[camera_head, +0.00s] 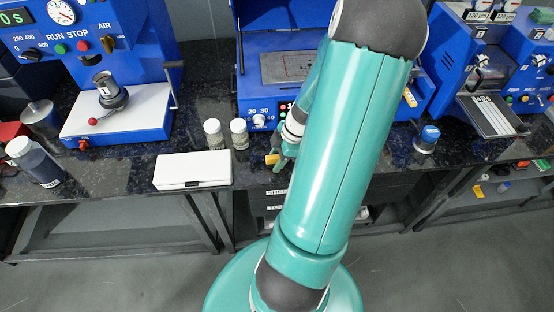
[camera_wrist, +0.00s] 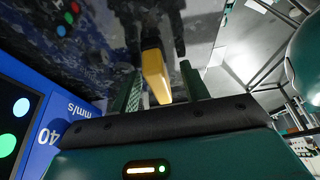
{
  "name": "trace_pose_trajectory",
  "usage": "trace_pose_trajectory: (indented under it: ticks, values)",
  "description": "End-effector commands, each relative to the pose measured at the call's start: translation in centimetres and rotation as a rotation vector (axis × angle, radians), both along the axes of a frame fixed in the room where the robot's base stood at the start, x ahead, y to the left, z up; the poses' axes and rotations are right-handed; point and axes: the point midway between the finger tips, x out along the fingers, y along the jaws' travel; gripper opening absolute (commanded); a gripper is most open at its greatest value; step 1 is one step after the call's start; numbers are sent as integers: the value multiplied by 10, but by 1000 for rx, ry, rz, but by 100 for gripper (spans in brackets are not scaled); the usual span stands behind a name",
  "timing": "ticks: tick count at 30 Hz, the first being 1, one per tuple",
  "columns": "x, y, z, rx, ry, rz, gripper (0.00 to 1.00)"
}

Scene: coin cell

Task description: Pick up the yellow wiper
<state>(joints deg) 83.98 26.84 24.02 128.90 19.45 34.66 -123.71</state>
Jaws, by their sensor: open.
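The yellow wiper (camera_wrist: 155,75) shows in the wrist view as a yellow block between the two fingers of my gripper (camera_wrist: 160,68). The fingers are open, one on each side of it, with a visible gap on the right; I cannot tell whether the left finger touches it. In the head view a small yellow end of the wiper (camera_head: 271,159) shows at the front edge of the bench, beside my gripper (camera_head: 281,160). My arm hides most of the gripper and the area to its right.
Two small jars (camera_head: 213,133) stand left of my gripper on the dark speckled bench (camera_head: 120,170). A white box (camera_head: 193,170) lies near the bench's front edge. A blue machine (camera_head: 262,75) stands behind. A blue-capped bottle (camera_head: 428,139) is to the right.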

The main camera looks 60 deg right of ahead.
Motion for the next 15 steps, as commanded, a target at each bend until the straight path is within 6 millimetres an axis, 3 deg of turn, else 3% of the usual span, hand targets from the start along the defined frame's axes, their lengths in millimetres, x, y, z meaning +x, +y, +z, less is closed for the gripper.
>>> trace_pose_trajectory:
  ticks: [6, 13, 15]
  values:
    - [0, 0, -1, -1, 0, 0, 45]
    - [0, 0, -1, -1, 0, 0, 2]
    - [0, 0, -1, -1, 0, 0, 0]
